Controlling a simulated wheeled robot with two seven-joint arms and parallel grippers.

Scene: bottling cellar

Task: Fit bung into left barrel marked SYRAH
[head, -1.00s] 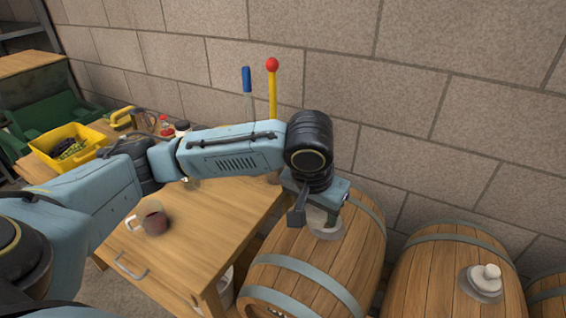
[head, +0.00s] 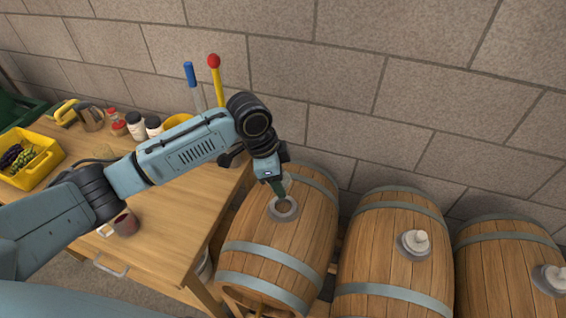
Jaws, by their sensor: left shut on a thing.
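The left barrel (head: 307,224) lies on its side, with a grey ring around its bung hole (head: 284,208) on top. The hole's brownish centre shows open. I cannot read a SYRAH mark on it. My left gripper (head: 279,188) is just above and behind the ring, pointing down. It is shut on a pale bung (head: 288,181), mostly hidden by the fingers. The bung looks apart from the hole, though the exact gap is hard to tell. My right gripper is not in view.
A middle barrel (head: 384,263) and a right barrel (head: 500,262) each have a white bung seated. A wooden table (head: 180,218) at left carries a mug (head: 125,223), a yellow crate (head: 40,172), jars and upright tools. A stone wall stands close behind.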

